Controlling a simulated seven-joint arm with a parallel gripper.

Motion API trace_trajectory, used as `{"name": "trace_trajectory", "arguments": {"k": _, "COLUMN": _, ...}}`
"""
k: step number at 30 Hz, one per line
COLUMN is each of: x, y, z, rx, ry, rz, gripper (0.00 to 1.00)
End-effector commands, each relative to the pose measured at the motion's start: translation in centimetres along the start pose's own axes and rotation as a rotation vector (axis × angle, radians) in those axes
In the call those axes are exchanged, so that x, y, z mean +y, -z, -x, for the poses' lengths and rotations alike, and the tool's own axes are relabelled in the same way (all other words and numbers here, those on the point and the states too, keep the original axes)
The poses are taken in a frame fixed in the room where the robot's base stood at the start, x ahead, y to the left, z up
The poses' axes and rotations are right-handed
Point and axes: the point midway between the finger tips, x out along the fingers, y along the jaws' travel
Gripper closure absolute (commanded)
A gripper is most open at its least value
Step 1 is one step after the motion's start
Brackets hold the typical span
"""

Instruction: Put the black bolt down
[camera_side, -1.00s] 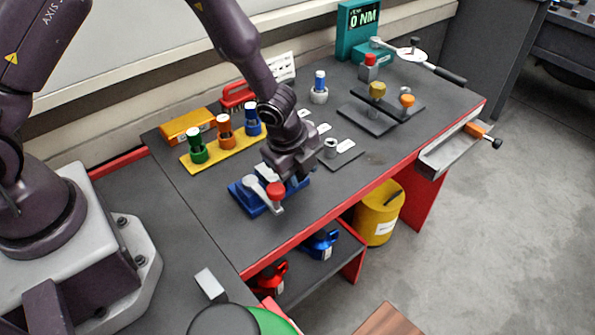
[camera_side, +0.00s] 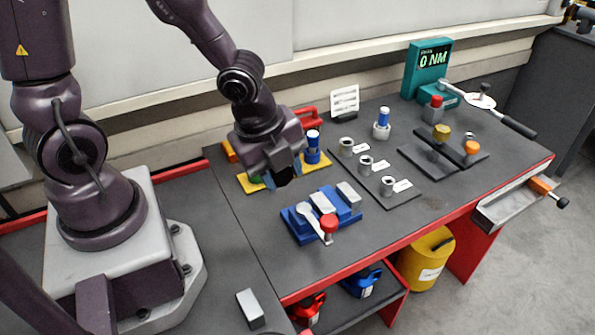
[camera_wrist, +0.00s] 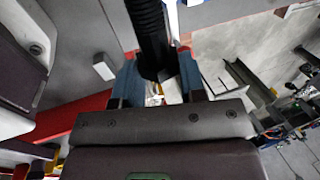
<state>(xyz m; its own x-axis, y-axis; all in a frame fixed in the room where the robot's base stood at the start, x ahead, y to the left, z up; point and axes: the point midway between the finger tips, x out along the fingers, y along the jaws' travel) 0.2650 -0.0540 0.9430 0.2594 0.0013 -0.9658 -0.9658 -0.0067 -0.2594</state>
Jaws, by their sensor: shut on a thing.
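My gripper (camera_wrist: 158,82) is shut on the black bolt (camera_wrist: 152,30) in the wrist view. The bolt's dark threaded shank runs from the top edge down to a wider head between the two blue-grey fingers. In the side view my gripper (camera_side: 283,182) hangs over the front of the yellow rack (camera_side: 255,187), behind and left of the blue clamp fixture (camera_side: 345,222). I cannot make out the bolt in the side view.
The fixture has silver blocks and a red knob (camera_side: 328,224). A dark mat with several metal sockets (camera_side: 366,164) lies to its right. A teal torque display (camera_side: 428,68) stands at the back. The bench front between fixture and edge is clear.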

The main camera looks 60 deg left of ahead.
Motion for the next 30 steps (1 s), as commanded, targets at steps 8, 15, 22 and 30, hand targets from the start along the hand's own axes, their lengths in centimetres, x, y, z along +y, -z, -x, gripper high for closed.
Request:
{"name": "trace_trajectory", "arguments": {"k": 8, "x": 0.4, "y": -4.9, "z": -1.6, "rx": -0.057, "ry": -0.003, "rz": 0.206, "gripper": 1.00}}
{"name": "trace_trajectory", "arguments": {"k": 15, "x": 1.4, "y": -10.2, "z": -3.2, "rx": -0.169, "ry": -0.003, "rz": 0.619, "gripper": 1.00}}
{"name": "trace_trajectory", "arguments": {"k": 22, "x": 3.4, "y": -14.9, "z": -4.2, "rx": -0.295, "ry": -0.003, "rz": 1.079, "gripper": 1.00}}
{"name": "trace_trajectory", "arguments": {"k": 30, "x": 7.2, "y": -20.6, "z": -5.0, "rx": -0.488, "ry": -0.001, "rz": 1.803, "gripper": 1.00}}
